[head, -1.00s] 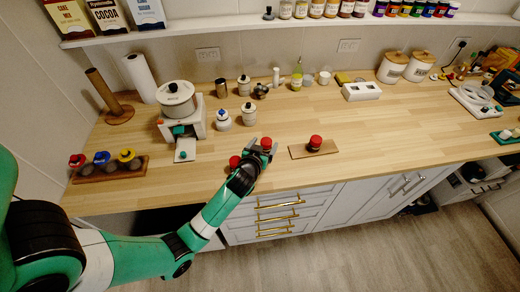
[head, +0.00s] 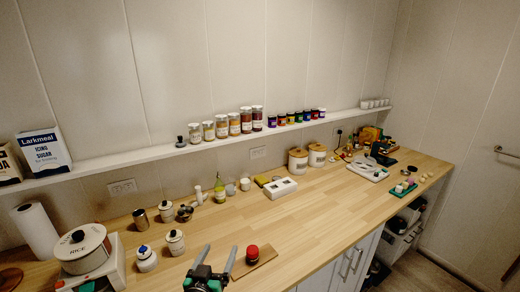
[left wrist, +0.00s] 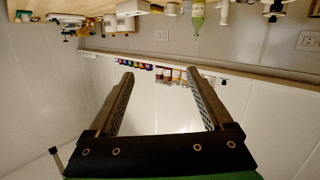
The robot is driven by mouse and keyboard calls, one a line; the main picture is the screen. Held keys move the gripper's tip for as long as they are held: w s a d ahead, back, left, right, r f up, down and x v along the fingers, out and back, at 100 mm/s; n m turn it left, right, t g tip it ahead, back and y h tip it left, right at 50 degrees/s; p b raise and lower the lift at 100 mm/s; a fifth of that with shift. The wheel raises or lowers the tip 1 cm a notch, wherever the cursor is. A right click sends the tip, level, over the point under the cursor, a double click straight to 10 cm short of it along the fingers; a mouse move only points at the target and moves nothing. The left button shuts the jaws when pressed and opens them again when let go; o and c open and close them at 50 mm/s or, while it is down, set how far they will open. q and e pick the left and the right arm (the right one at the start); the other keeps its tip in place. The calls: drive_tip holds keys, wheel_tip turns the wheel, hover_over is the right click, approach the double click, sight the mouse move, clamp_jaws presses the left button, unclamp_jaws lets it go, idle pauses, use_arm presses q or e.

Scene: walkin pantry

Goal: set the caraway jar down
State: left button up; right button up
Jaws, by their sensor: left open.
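My left gripper (head: 219,248) is raised in front of the counter at the bottom of the head view, its two fingers apart. The left wrist view shows the open jaws (left wrist: 159,74) with nothing between them and the shelf jars (left wrist: 172,75) beyond, upside down. In the head view, a row of labelled jars (head: 221,127) stands on the wall shelf. A red-lidded jar (head: 252,252) stands on a small wooden board (head: 266,254), just right of the gripper and apart from it. The labels are too small to tell which jar is caraway. My right gripper is out of view.
A rice cooker (head: 83,252), lidded white jars (head: 175,242) and a metal cup (head: 141,218) stand at the left of the counter (head: 330,212). A white tray (head: 280,187) and two canisters (head: 298,160) stand at the back. The shelf (head: 150,155) runs above. The counter's right middle is clear.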

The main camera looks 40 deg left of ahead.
use_arm(q)
drive_tip(key=w+d+r+m+t+h, duration=0.1)
drive_tip(key=w+d+r+t, duration=0.3)
drive_tip(key=r, duration=0.6)
drive_tip(key=d+r+m+t+h, duration=0.1)
drive_tip(key=d+r+m+t, duration=0.1)
drive_tip(key=d+r, duration=0.5)
drive_tip(key=s+d+r+m+t+h, duration=0.2)
drive_tip(key=s+d+r+h, duration=0.1)
drive_tip(key=r, duration=0.5)
drive_tip(key=s+d+r+m+t+h, duration=0.2)
drive_tip(key=s+d+r+t+h, duration=0.1)
drive_tip(key=r, duration=0.6)
drive_tip(key=s+d+r+m+t+h, duration=0.2)
drive_tip(key=s+d+r+t+h, duration=0.1)
drive_tip(key=r, duration=0.6)
drive_tip(key=shift+s+d, duration=0.65)
drive_tip(key=shift+d, duration=0.5)
